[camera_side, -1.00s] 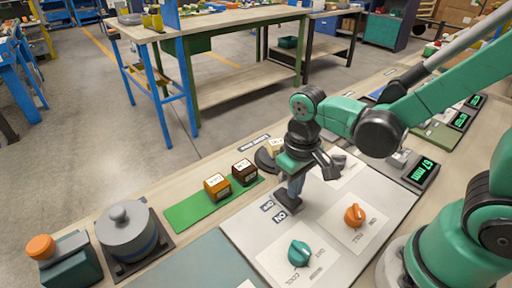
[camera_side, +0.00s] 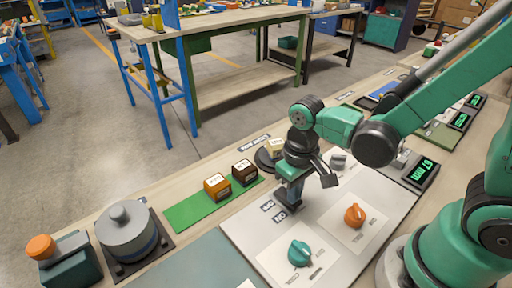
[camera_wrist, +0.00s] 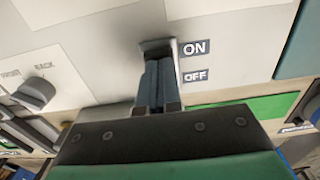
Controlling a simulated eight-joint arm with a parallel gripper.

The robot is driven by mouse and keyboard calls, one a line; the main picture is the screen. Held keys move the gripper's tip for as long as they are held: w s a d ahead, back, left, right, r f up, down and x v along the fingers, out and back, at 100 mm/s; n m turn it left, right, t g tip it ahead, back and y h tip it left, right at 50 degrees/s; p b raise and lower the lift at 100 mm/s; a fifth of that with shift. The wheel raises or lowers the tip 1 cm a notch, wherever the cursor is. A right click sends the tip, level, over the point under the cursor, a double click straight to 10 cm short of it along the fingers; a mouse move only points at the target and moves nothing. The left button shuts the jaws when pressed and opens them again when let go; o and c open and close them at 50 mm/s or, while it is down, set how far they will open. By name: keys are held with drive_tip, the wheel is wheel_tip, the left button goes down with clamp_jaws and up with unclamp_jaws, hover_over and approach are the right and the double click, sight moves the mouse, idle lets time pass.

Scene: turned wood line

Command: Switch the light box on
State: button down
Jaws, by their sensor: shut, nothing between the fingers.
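The ON label (camera_wrist: 196,47) and OFF label (camera_wrist: 196,76) sit on the pale panel, and they also show in the side view beside my gripper (camera_side: 288,204). A grey switch part (camera_wrist: 157,44) stands beside the ON label in the wrist view. My gripper is shut and empty, pointing down. Its fingertips (camera_wrist: 153,64) are at the switch and hide most of it. I cannot tell whether they touch it, or which way it is set. I cannot make out which part is the light box.
The panel holds a teal knob (camera_side: 299,252), an orange knob (camera_side: 354,215) and a grey knob (camera_wrist: 36,93). A green strip (camera_side: 195,210) carries an orange block (camera_side: 217,186) and a brown block (camera_side: 244,172). A grey lidded pot (camera_side: 127,232) stands at the left.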

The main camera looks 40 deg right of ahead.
drive_tip(key=shift+f, duration=0.15)
drive_tip(key=shift+r, duration=3.55)
drive_tip(key=d+r+t, duration=0.1)
drive_tip(key=t, duration=0.1)
drive_tip(key=w+d+r+t, duration=0.1)
drive_tip(key=t, duration=0.1)
drive_tip(key=d+r+t, duration=0.2)
drive_tip(key=t, duration=0.1)
drive_tip(key=shift+w+d, duration=0.1)
drive_tip(key=shift+w, duration=0.1)
